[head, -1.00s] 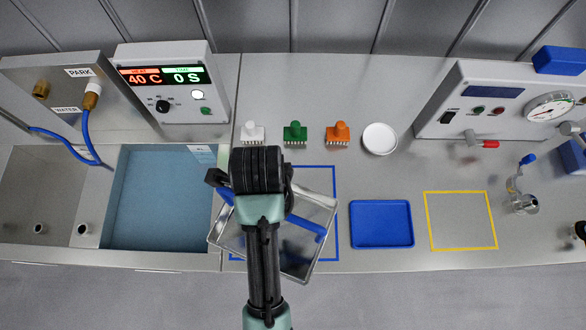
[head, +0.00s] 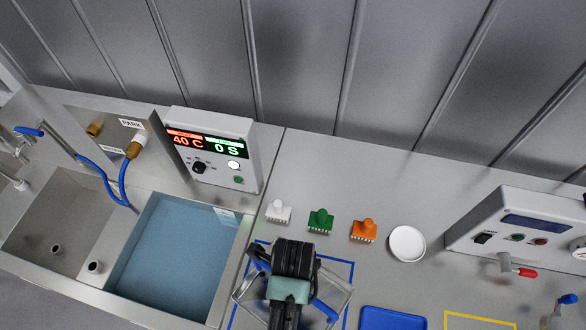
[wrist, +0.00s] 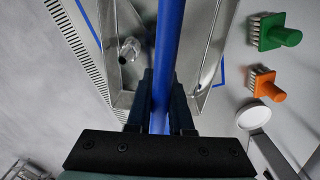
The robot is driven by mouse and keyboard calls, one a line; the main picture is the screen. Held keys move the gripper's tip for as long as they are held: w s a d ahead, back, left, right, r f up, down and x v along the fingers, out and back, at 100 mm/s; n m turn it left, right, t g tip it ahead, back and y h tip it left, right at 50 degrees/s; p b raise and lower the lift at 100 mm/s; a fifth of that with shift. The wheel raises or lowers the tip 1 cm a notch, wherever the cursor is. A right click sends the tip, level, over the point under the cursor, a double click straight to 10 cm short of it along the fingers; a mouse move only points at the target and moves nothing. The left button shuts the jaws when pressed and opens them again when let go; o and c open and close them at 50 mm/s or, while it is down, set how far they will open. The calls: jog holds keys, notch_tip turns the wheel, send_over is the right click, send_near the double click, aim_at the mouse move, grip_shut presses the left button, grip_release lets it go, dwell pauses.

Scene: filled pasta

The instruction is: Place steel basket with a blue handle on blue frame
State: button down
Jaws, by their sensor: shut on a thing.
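The steel basket (head: 343,297) with its blue handle (head: 325,311) is over the area of the blue frame (head: 335,259), an outline on the counter. My gripper (wrist: 160,100) is shut on the blue handle (wrist: 168,45), which runs between its fingers in the wrist view. The basket is turned at an angle to the frame, and my arm hides its middle in the head view. Steel basket walls (wrist: 212,40) show on both sides of the handle in the wrist view. I cannot tell whether the basket touches the counter.
A water-filled basin (head: 175,255) lies to the left. White (head: 278,211), green (head: 320,221) and orange (head: 364,230) brushes and a white dish (head: 407,243) stand behind the frame. A blue tray (head: 393,319) and a yellow frame (head: 475,318) are to the right.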

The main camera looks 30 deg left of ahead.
jog(key=shift+f, duration=0.95)
jog(key=c, duration=0.8)
grip_release()
jog(key=shift+f, duration=0.1)
notch_tip(320, 180, up, 12)
jog(key=shift+r, duration=0.1)
jog(key=shift+w, duration=0.15)
